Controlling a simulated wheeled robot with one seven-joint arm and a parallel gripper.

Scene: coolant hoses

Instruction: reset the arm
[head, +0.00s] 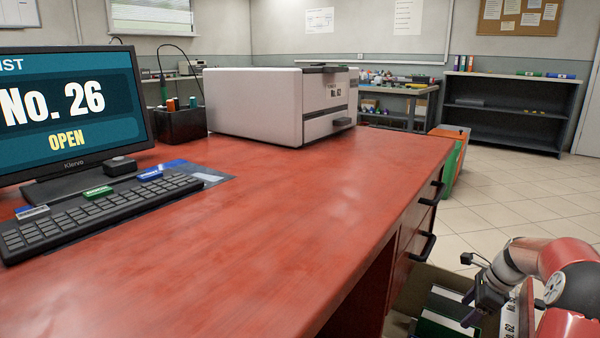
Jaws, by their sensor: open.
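My gripper (478,307) is at the lower right, past the right edge of the red desk and below the height of its top. It is open, and I see nothing between its fingers. It hangs over an open box (443,279) that holds green, white and dark items (440,322). I cannot tell whether the fingers touch any of them. My red and grey arm bends down to the gripper from the right edge of the picture.
The red desk (300,208) carries a monitor (70,120), a keyboard (90,212) and a grey-white machine (265,105). Black drawer handles (426,247) jut from its right side. An orange and green bin (452,150) stands behind. Tiled floor (520,195) is clear toward the shelf (508,110).

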